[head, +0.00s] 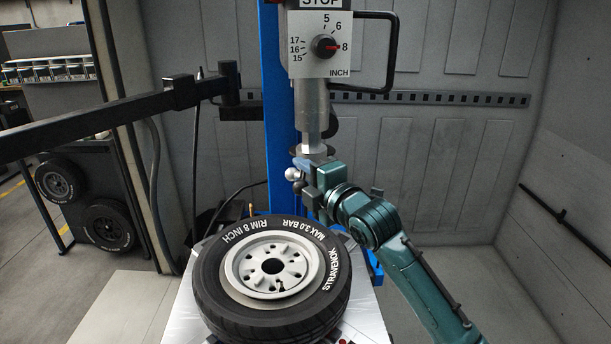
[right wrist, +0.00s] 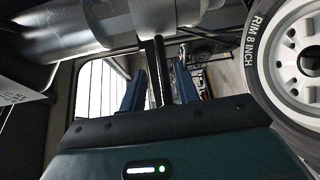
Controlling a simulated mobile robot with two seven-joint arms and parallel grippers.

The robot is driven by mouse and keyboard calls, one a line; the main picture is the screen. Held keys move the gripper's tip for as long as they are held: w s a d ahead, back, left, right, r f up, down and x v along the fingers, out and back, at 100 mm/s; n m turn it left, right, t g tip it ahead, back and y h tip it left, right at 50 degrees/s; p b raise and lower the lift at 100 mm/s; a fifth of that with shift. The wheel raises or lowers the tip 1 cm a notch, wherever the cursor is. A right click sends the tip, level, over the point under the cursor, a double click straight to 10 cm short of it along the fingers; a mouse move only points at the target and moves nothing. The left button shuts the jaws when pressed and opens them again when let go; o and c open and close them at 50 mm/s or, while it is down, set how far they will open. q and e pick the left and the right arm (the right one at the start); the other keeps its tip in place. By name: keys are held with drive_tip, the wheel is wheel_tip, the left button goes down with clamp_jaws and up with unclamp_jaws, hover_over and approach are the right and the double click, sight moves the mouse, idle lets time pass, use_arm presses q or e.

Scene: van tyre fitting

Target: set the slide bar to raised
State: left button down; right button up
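The slide bar (head: 313,105) is a thick silver upright cylinder below the dial box, its lower end above the tyre's far edge. A large grey cylinder, likely the same bar, crosses the top of the right wrist view (right wrist: 90,30). My right gripper (head: 303,168) is beside the bar's lower end, near a small light ball knob (head: 292,174). In the right wrist view its two blue fingers (right wrist: 160,85) stand apart, with a thin black rod (right wrist: 157,65) between them; a gap shows on each side of the rod. My left gripper is out of view.
The tyre on its rim (head: 270,268) lies flat below my right gripper. A dial box (head: 320,45) with a black loop handle (head: 391,55) is above. A black arm (head: 100,115) reaches in from the left, and a blue column (head: 278,110) stands behind. Right of the bar is clear.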

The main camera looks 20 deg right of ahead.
drive_tip(key=shift+s+f, duration=0.1)
drive_tip(key=b+v, duration=0.2)
drive_tip(key=v, duration=1.1)
drive_tip(key=s+a+f+m+g, duration=0.1)
drive_tip(key=s+f+m, duration=0.1)
drive_tip(key=f+m, duration=0.35)
drive_tip(key=s+a+f+m+g+h+p, duration=0.1)
drive_tip(key=s+f+m, duration=0.1)
drive_tip(key=f, duration=0.7)
drive_tip(key=s+f+m+g, duration=0.1)
drive_tip(key=s+f+m, duration=0.1)
drive_tip(key=f+m, duration=0.35)
drive_tip(key=s+a+f+m+g, duration=0.1)
drive_tip(key=s+f+m, duration=0.2)
drive_tip(key=s+f, duration=0.3)
drive_tip(key=s+a+f+m+g+h, duration=0.1)
drive_tip(key=s+a+f+m+g, duration=0.1)
drive_tip(key=s+f, duration=0.4)
wheel_tip(320, 180, down, 3)
drive_tip(key=shift+a+r+m+p, duration=0.2)
drive_tip(key=shift+a+m+p, duration=0.15)
drive_tip(key=shift+m, duration=0.15)
